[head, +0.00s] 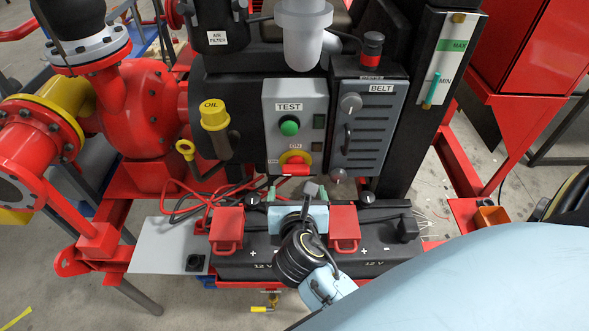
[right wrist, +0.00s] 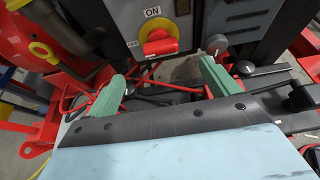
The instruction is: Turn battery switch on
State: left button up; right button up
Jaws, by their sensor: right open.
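The battery switch (head: 294,168) is a red handle on a round yellow plate, low on the grey panel, with an ON label above it. In the right wrist view the red handle (right wrist: 160,46) lies roughly level, with ON above and a second small label at left. My right gripper (head: 296,190) is just below the switch in the head view. In the right wrist view its two green fingers (right wrist: 163,80) are spread apart and empty, with the switch beyond and between them, not touching. My left gripper is not in view.
A green TEST button (head: 289,127) sits above the switch, and a louvred BELT cover (head: 366,125) stands to the right. A yellow OIL cap (head: 213,114) and dipstick ring are at left. Black 12 V batteries (head: 235,262) with red terminal covers lie below, beside cables.

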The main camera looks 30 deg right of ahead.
aim_at(296, 170)
jog(key=b+x, duration=0.1)
jog(key=x, duration=0.9)
jog(key=shift+f, duration=0.15)
jog(key=shift+w+d+f, duration=0.2)
jog(key=shift+w+d, duration=0.05)
jog(key=shift+w, duration=0.25)
jog(key=shift+c, duration=0.5)
jog(key=c, duration=0.9)
